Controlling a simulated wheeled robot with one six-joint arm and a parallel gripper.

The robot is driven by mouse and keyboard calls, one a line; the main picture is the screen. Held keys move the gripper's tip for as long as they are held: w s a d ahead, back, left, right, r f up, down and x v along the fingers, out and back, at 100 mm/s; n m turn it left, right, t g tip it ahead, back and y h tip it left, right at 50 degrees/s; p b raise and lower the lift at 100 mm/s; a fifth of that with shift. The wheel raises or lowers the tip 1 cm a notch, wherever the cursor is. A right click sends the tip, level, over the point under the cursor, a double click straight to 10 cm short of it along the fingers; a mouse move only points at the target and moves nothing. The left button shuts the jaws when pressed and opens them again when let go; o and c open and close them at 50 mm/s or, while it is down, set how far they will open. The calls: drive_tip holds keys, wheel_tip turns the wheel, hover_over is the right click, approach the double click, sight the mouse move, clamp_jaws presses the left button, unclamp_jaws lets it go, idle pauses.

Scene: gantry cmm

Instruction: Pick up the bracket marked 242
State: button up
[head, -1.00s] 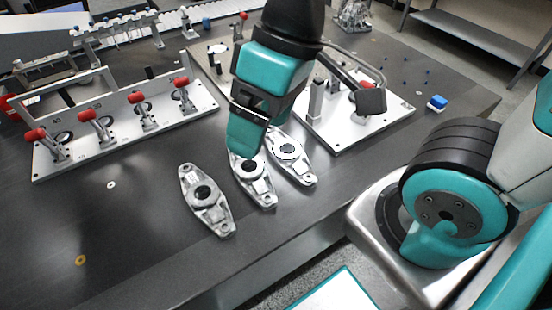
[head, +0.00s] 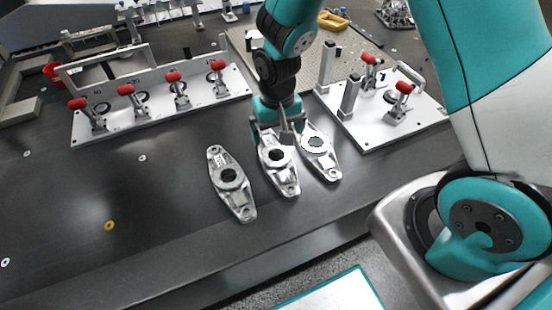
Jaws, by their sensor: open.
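Three similar grey metal brackets lie side by side on the dark table: a left bracket (head: 231,183), a middle bracket (head: 279,166) and a right bracket (head: 320,152). Each is a long plate with a round hole in its middle. No number can be read on any of them, so I cannot tell which is marked 242. My gripper (head: 277,140) is open and points down at the far end of the middle bracket, with its fingers around or just above that end. Contact cannot be made out. The fingers partly hide that far end.
A white fixture plate with several red-handled clamps (head: 160,108) stands at the left behind the brackets. A second fixture plate (head: 385,113) with posts and clamps stands at the right. The dark table (head: 150,200) is mostly clear at the front left.

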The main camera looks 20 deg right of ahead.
sight(276, 156)
wheel_tip(276, 156, down, 10)
drive_tip(key=shift+a+f, duration=0.1)
drive_tip(key=c, duration=1.2)
drive_tip(key=shift+p, duration=0.3)
